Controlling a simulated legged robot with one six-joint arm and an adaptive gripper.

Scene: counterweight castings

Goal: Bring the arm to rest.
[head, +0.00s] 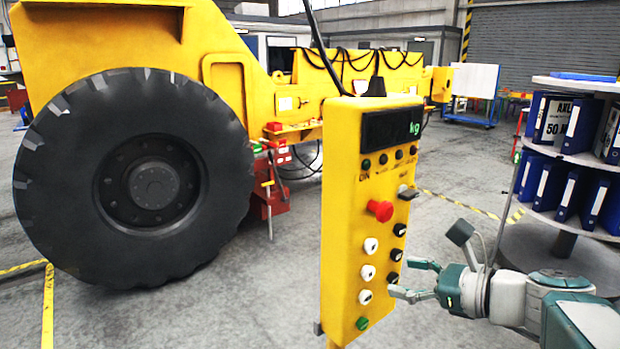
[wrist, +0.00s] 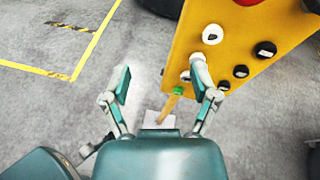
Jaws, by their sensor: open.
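My gripper (head: 416,279) is open and empty at the right of the yellow control panel (head: 342,210) in the head view. Its fingers point left toward the lower buttons; I cannot tell whether they touch the panel. In the wrist view my gripper (wrist: 162,90) has its two fingers spread, with the panel (wrist: 232,62) behind the right finger. The panel carries a red mushroom knob (head: 380,210), white and black buttons, a green button (head: 362,323) and a display (head: 391,128) reading "kg".
A large yellow vehicle with a black tyre (head: 135,180) stands at the left. A round shelf with blue binders (head: 568,195) stands at the right behind my arm. Yellow floor tape (head: 48,300) runs at the left. Grey floor lies open between panel and tyre.

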